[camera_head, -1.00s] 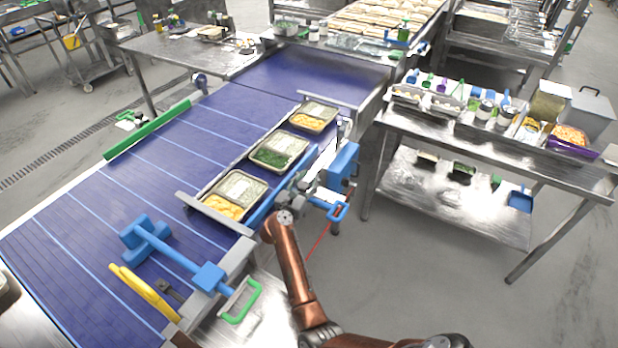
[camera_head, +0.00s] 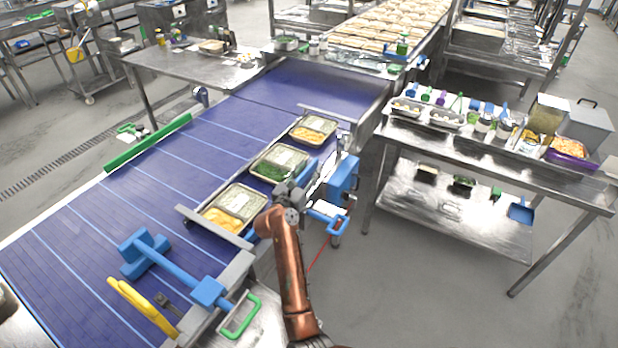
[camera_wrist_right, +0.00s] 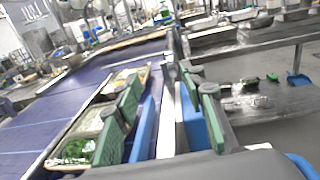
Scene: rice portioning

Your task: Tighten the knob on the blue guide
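A blue guide with a boxy blue body (camera_head: 345,177) stands at the right edge of the conveyor, beside the food trays. Long blue strips of it show in the wrist view (camera_wrist_right: 143,130). My right gripper (camera_head: 322,180) is over this guide, at the end of my copper arm. In the wrist view its green-padded fingers (camera_wrist_right: 170,90) are apart, with blue and silver parts of the guide in and beyond the gap. I cannot tell whether they touch it. I cannot make out the knob; the gripper covers part of the guide. My left gripper is not in view.
Food trays (camera_head: 237,201) stand in a row on the blue conveyor (camera_head: 90,235). A steel table (camera_head: 400,133) stands at right, across open floor.

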